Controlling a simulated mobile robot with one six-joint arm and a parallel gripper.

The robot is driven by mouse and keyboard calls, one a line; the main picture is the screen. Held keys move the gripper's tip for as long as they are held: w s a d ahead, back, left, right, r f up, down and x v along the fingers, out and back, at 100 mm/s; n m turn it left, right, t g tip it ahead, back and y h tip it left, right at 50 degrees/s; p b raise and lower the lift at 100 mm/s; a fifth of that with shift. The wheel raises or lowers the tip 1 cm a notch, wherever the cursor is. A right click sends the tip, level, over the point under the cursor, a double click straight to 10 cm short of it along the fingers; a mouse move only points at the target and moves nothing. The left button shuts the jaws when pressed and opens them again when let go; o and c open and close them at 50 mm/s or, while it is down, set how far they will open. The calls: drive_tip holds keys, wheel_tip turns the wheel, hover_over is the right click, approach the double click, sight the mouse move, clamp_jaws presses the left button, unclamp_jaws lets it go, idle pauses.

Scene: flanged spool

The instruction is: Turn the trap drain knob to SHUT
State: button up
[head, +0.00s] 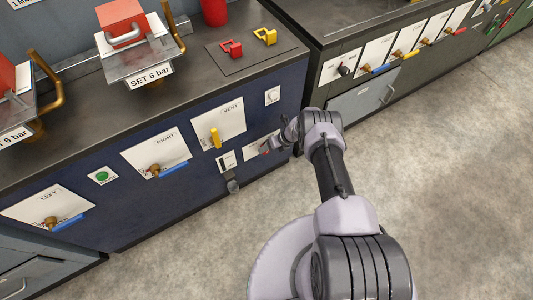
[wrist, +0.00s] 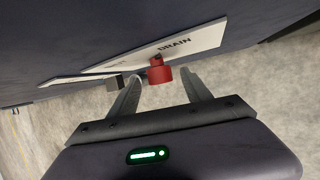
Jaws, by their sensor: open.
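The drain knob (wrist: 160,75) is a red cylinder on a short stem, standing out from a white plate (wrist: 188,40) marked DRAIN. My gripper (wrist: 160,82) is open, with one finger on each side of the knob. A gap shows between the knob and the fingers, and I cannot see contact. In the head view my gripper (head: 276,144) is at the lower right of the blue cabinet front, and the knob is mostly hidden; its white plate (head: 254,146) shows partly. The SHUT marking cannot be read.
A grey block (wrist: 114,83) juts out left of the knob. The cabinet front also carries a yellow VENT handle (head: 215,138), a RIGHT valve with blue lever (head: 174,170), a LEFT valve (head: 52,222) and a green button (head: 102,176). The floor (head: 450,170) at right is clear.

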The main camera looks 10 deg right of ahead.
drive_tip(key=shift+b+x, duration=0.45)
drive_tip(key=shift+x, duration=0.75)
drive_tip(key=shift+w, duration=0.1)
clamp_jaws()
drive_tip(key=shift+r, duration=0.1)
